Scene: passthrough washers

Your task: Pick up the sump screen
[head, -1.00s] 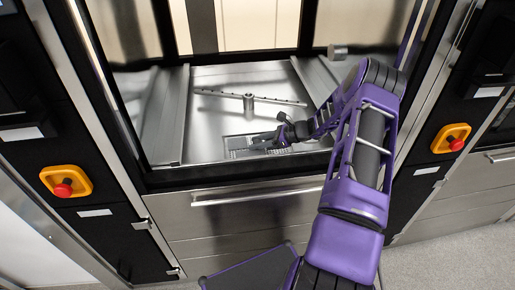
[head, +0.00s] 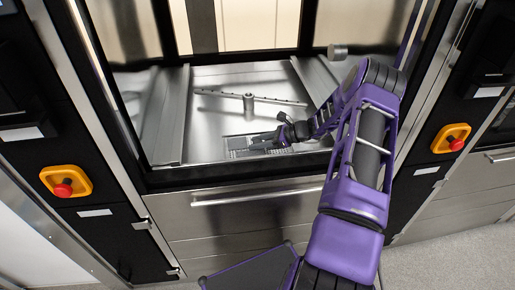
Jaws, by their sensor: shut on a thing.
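The sump screen (head: 237,143) is a grey perforated flat piece at the front of the washer chamber floor, in front of the spray arm. My gripper (head: 256,142) is down at the screen, reaching in from the right, its fingers pointing left. It is shut on the screen. The fingers and wrist cover the screen's right part. The screen looks level and low at the chamber floor; I cannot tell whether it is lifted clear.
A spray arm (head: 249,101) on a short post stands just behind my gripper. Sloped metal rails (head: 166,115) line both sides of the chamber. The front sill (head: 240,178) lies below my arm. Orange emergency stops (head: 66,181) flank the opening.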

